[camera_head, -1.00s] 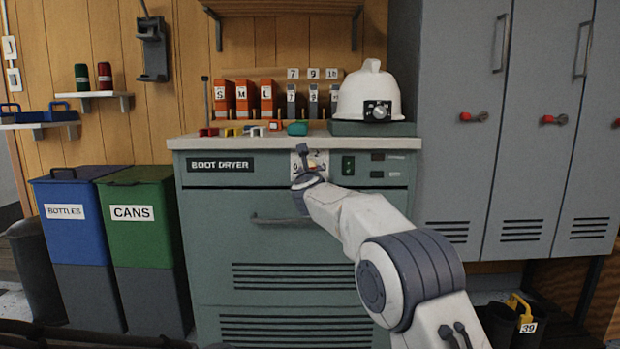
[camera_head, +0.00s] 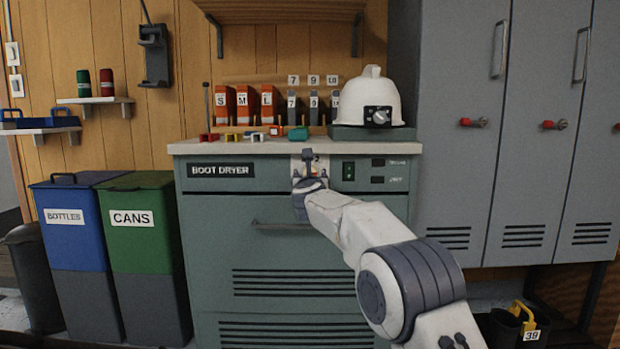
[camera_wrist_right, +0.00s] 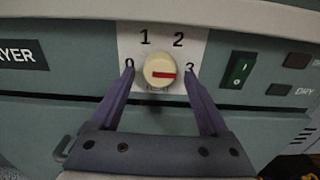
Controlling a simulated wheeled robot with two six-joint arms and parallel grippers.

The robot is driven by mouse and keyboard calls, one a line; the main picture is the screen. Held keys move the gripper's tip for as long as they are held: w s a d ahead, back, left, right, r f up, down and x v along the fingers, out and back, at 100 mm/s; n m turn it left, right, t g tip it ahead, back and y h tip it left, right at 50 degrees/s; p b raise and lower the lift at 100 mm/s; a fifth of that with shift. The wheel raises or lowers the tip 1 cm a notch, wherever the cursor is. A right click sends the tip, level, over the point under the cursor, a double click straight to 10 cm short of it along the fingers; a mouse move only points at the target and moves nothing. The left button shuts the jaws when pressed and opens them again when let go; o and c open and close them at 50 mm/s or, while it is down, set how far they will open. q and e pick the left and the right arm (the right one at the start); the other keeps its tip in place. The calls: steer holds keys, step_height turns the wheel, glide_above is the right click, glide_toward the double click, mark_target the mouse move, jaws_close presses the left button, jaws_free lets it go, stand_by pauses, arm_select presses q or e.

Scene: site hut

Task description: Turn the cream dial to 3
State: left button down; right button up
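The cream dial (camera_wrist_right: 160,70) is round with a red pointer bar and sits on a white plate (camera_wrist_right: 130,40) marked 0, 1, 2 and 3. The bar lies almost level and its outer end points right, toward the 3. My right gripper (camera_wrist_right: 159,74) has its fingers spread on either side of the dial, with a visible gap at each side. In the head view my right gripper (camera_head: 308,155) is in front of the plate and hides most of the dial. My left gripper is not in view.
The plate is on the green boot dryer (camera_head: 230,220), beside a green switch (camera_head: 348,170). A bar handle (camera_head: 275,225) is below. Small coloured items and a white helmet (camera_head: 370,100) stand on the worktop (camera_head: 200,147) above.

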steer(key=s+b, duration=0.3)
steer(key=s, duration=0.7)
steer(key=shift+s, duration=0.25)
